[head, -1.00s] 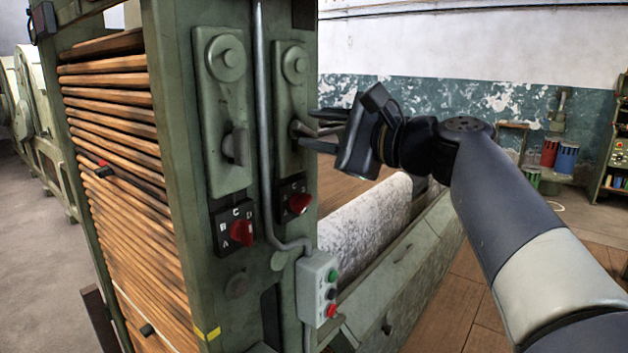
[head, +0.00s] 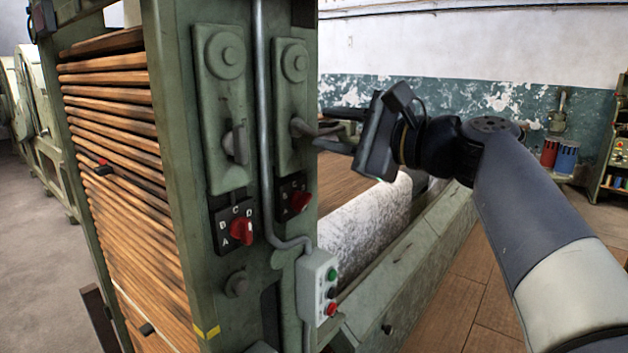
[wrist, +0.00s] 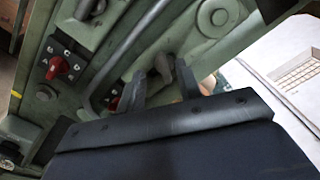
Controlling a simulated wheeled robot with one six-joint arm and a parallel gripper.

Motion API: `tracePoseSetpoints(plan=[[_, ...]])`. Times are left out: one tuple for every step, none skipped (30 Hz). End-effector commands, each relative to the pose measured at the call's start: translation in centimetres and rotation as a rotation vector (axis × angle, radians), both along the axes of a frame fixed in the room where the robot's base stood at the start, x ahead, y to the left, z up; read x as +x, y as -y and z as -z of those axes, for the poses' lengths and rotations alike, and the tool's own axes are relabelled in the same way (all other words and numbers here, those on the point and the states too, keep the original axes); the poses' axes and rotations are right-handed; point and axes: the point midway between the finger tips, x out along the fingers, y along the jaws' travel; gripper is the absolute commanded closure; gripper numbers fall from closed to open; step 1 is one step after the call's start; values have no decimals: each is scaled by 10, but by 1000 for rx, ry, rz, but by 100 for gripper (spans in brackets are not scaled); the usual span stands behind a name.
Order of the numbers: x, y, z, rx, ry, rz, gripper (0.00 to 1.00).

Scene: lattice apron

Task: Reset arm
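My gripper (head: 322,129) is at the right of the green machine post in the head view, its two dark fingers apart with nothing held between them. Its fingertips are just right of a grey lever (head: 302,128) on the right-hand green plate (head: 291,80). In the wrist view my gripper (wrist: 161,70) shows both fingers spread, with the grey lever (wrist: 165,68) beyond and between the tips. I cannot tell whether the lever touches a finger. My arm reaches in from the lower right of the head view, bent at the elbow.
A second lever (head: 237,147) and red dials (head: 241,232) (head: 299,200) are on the post. A push-button box (head: 318,288) hangs below on a conduit. A pale roller (head: 365,232) lies under my gripper. Open floor (head: 450,300) lies to the right.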

Motion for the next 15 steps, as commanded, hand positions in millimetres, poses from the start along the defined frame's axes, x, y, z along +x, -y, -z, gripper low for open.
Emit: tracePoseSetpoints(plan=[[5, -8, 0, -1, -2, -5, 66], [8, -12, 0, 0, -3, -5, 66], [12, -17, 0, 0, -3, -5, 66], [15, -21, -1, 0, -2, -4, 66], [18, -25, -1, 0, -2, -4, 66], [23, -31, -1, 0, -2, -4, 66], [26, -35, -1, 1, -2, -5, 66], [29, -40, -1, 1, -2, -5, 66], [34, -45, 0, 0, -3, -5, 66], [33, -43, -5, 16, -24, -1, 66], [33, -42, -7, 35, -47, 0, 66], [34, -41, -7, 56, -74, 2, 66], [34, -41, -8, 72, -95, 1, 66], [34, -40, -8, 88, -116, 1, 66], [35, -40, -9, 110, -143, 2, 66]])
